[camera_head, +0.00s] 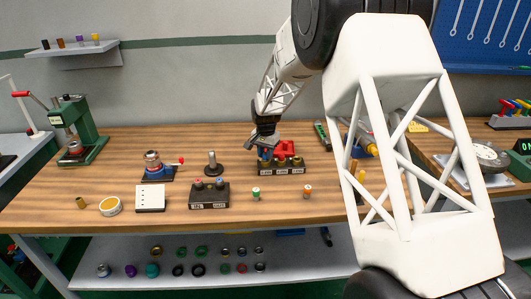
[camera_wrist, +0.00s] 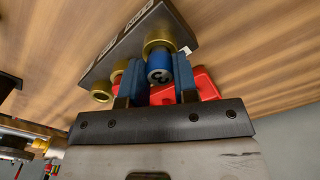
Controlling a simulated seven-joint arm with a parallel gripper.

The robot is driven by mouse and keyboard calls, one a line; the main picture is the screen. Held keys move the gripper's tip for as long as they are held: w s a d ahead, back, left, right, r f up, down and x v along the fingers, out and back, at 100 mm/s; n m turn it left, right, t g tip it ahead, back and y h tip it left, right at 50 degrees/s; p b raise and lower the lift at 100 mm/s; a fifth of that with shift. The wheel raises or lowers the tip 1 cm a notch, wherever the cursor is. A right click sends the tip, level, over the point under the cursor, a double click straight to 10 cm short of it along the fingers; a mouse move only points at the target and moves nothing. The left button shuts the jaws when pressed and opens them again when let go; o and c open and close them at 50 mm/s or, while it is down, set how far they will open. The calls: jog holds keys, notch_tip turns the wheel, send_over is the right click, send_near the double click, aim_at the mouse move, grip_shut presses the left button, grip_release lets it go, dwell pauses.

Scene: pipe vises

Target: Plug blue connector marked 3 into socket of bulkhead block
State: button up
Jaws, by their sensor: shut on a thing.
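The blue connector marked 3 (camera_wrist: 158,74) is between the two blue fingers of my gripper (camera_wrist: 157,88), its numbered end facing the wrist camera. My gripper is shut on it. In the head view my gripper (camera_head: 264,151) is over the left end of the dark bulkhead block (camera_head: 283,171). The block also shows in the wrist view (camera_wrist: 118,46). A brass socket ring (camera_wrist: 157,38) of the block lies directly behind the connector, lined up or nearly so. I cannot tell how deep the connector sits in it. Other brass sockets (camera_wrist: 102,91) show to the left.
A red object (camera_head: 285,147) lies behind the block, close to my gripper. A second dark block (camera_head: 209,197) with red and blue tops stands front left. A small green-banded part (camera_head: 256,194) and an orange one (camera_head: 307,191) stand in front. Bare wood lies around them.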

jog(key=shift+f, duration=0.2)
jog(key=o, duration=1)
jog(key=shift+r, duration=0.1)
jog(key=shift+r, duration=3.8)
jog(key=shift+r, duration=0.1)
